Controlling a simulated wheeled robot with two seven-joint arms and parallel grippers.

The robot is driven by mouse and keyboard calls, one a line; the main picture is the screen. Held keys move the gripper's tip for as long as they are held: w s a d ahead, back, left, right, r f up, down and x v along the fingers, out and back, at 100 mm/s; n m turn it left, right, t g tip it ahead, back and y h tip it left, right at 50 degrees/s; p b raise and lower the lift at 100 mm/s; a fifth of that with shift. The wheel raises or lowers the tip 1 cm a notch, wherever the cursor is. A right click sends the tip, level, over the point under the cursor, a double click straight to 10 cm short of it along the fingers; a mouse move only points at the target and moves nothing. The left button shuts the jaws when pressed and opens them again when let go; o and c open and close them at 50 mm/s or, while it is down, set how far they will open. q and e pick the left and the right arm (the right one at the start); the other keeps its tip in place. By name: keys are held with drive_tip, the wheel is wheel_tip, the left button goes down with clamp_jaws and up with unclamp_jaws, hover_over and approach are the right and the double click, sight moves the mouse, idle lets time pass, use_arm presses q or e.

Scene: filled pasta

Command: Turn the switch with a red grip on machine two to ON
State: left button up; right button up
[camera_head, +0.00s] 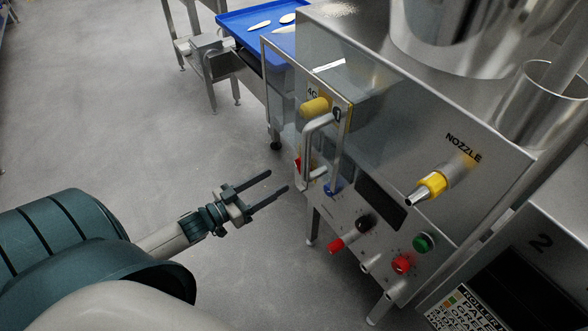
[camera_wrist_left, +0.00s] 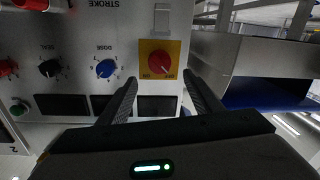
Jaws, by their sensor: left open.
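The switch with a red grip (camera_wrist_left: 160,63) sits on a yellow square plate marked ON and OFF in the left wrist view. ON is at the left of the plate and OFF at the right; the grip's exact angle is too small to read surely. In the head view the switch (camera_head: 298,166) shows only partly, at the machine's left edge beside the metal handle. My left gripper (camera_head: 277,180) is open and empty, apart from the panel, left of the switch. In the left wrist view its fingers (camera_wrist_left: 160,82) point toward the plate, one at each side. My right gripper is not in view.
The panel also carries a blue knob (camera_wrist_left: 106,68), a black knob (camera_wrist_left: 49,67) and a green button (camera_head: 424,242). A metal handle (camera_head: 312,150) and yellow nozzle (camera_head: 432,185) stick out. A blue tray (camera_head: 235,22) stands behind. The floor left of the machine is clear.

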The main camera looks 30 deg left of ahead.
sight(297, 167)
use_arm(q)
drive_tip(key=x, duration=0.8)
drive_tip(key=shift+w+d, duration=0.1)
drive_tip(key=shift+w, duration=0.2)
drive_tip(key=c, duration=1.1)
drive_tip(key=shift+o, duration=0.2)
